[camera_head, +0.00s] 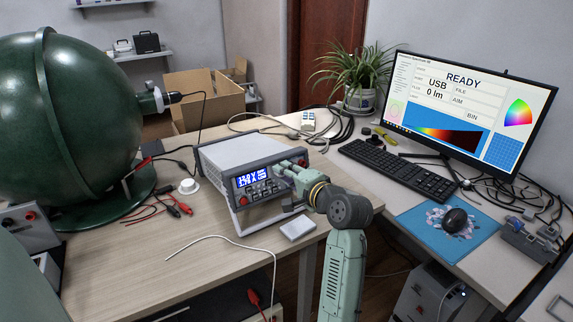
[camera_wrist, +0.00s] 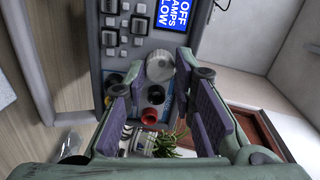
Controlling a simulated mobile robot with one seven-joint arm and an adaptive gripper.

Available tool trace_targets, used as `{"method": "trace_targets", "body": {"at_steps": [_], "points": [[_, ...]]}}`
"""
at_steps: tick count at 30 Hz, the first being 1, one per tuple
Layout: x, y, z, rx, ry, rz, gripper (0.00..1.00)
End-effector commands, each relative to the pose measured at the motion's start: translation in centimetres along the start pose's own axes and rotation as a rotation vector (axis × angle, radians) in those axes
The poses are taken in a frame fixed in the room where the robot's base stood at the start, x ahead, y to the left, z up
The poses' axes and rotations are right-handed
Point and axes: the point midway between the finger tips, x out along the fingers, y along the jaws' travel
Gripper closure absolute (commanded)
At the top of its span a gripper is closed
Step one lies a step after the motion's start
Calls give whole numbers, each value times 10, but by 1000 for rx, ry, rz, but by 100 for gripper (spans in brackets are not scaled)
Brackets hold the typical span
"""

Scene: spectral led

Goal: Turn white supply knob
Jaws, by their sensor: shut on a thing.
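The supply is a grey box (camera_head: 228,148) on the wooden table, with a lit blue display and dark buttons on its front. Its white knob (camera_wrist: 160,66) shows in the wrist view beside the display, between my fingertips. My gripper (camera_wrist: 161,70) is shut on the knob, with a finger at its left and right sides. In the head view my gripper (camera_head: 284,168) reaches the right end of the supply's front and hides the knob there.
Red and black sockets (camera_wrist: 152,100) sit close below the knob in the wrist view. A small white box (camera_head: 298,228) and a white cable (camera_head: 225,237) lie in front of the supply. A large green sphere (camera_head: 75,120) stands left; a monitor (camera_head: 465,105) and keyboard (camera_head: 398,170) are right.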

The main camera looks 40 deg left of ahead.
Motion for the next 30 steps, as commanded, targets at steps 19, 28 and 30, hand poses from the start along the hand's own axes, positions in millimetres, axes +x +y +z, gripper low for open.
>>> {"method": "trace_targets", "body": {"at_steps": [19,28,30], "points": [[0,0,0,417,0,-1,100],[0,0,0,459,1,0,100],[0,0,0,460,1,0,100]]}}
